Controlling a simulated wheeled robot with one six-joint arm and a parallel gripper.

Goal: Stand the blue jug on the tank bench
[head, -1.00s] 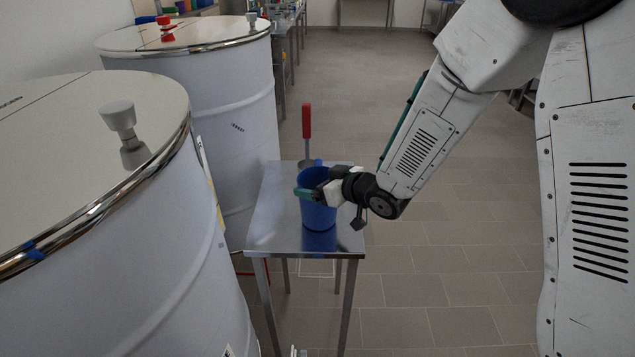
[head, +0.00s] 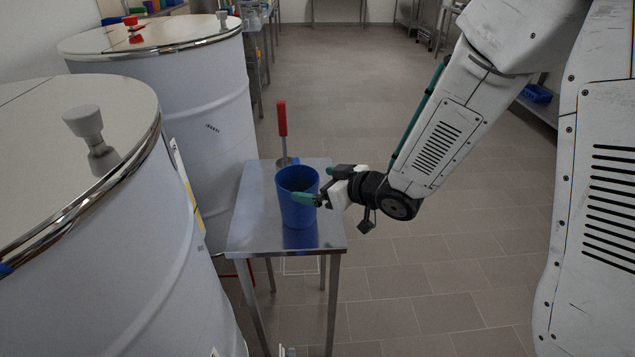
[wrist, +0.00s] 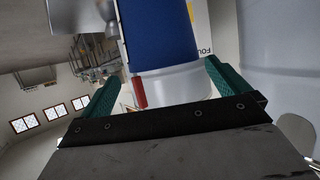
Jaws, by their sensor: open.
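The blue jug (head: 292,206) stands upright on a small steel bench (head: 262,236) beside the white tanks. In the wrist view the jug (wrist: 158,35) fills the upper middle, ahead of and between the fingers. My gripper (head: 322,184) is open with green fingers, at the jug's right side. One fingertip overlaps the jug's right edge in the head view; I cannot tell if it touches. The wrist view shows both fingers of my gripper (wrist: 163,90) spread apart with nothing clamped between them.
A red-handled tool (head: 282,120) stands upright on the bench just behind the jug. A near tank (head: 70,230) and a far tank (head: 205,110) rise close on the left. The tiled floor (head: 410,280) right of the bench is clear.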

